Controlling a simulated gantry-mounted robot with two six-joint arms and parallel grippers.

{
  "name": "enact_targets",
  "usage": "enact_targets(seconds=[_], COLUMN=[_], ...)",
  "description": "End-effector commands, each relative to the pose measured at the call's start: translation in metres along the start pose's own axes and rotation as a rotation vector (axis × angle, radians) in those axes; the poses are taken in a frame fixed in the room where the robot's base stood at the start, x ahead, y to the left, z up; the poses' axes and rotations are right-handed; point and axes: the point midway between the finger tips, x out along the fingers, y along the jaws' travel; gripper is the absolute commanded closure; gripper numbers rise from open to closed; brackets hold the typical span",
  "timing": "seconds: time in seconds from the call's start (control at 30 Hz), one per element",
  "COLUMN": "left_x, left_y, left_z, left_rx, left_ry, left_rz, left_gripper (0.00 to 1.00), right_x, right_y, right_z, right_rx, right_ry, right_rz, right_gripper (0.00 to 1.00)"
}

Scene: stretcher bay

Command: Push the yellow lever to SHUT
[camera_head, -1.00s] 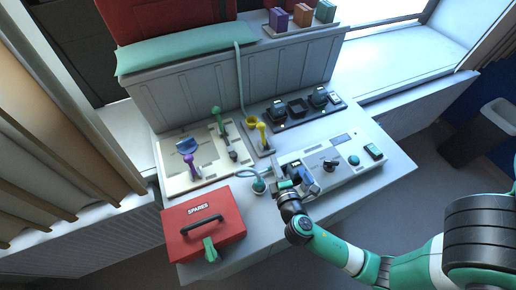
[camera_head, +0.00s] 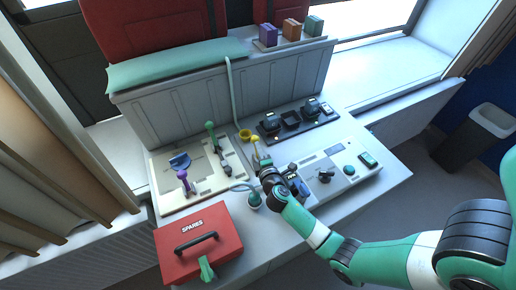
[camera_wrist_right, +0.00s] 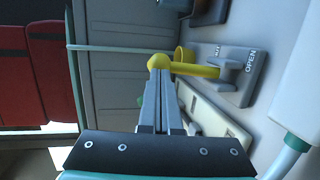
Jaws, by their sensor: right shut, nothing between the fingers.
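The yellow lever (camera_head: 254,142) stands behind my right gripper in the head view, partly hidden by it. In the right wrist view the yellow lever (camera_wrist_right: 195,69) has a round knob and a shaft running to a grey base plate (camera_wrist_right: 238,75). The plate reads OPEN; a second, smaller label is partly hidden and hard to read. My right gripper (camera_wrist_right: 159,75) is shut and empty, its fingertips at the knob, seeming to touch it. It also shows in the head view (camera_head: 258,161). My left gripper is not in view.
A yellow ring (camera_head: 245,135) sits just behind the lever. A cream panel (camera_head: 169,200) with green and purple levers is to the left. A grey console (camera_head: 338,177) is to the right. A red SPARES box (camera_head: 198,240) stands at the front left.

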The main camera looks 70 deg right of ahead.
Motion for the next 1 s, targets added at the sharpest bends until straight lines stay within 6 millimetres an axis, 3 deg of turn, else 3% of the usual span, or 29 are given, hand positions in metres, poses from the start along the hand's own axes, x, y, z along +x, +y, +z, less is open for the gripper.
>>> enact_targets(seconds=[0.43,0.63,1.0], left_x=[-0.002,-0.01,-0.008], left_y=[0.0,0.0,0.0], left_z=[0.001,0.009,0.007], left_rx=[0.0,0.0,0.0], left_ry=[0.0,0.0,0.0], left_rz=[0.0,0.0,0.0], left_gripper=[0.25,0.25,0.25], right_x=[0.008,0.028,0.026], right_y=[0.0,0.001,0.0], right_z=[0.0,-0.002,-0.002], right_rx=[0.001,0.003,0.001], right_ry=[0.0,-0.001,-0.001], right_rz=[0.0,0.001,-0.007], right_gripper=[1.0,1.0,1.0])
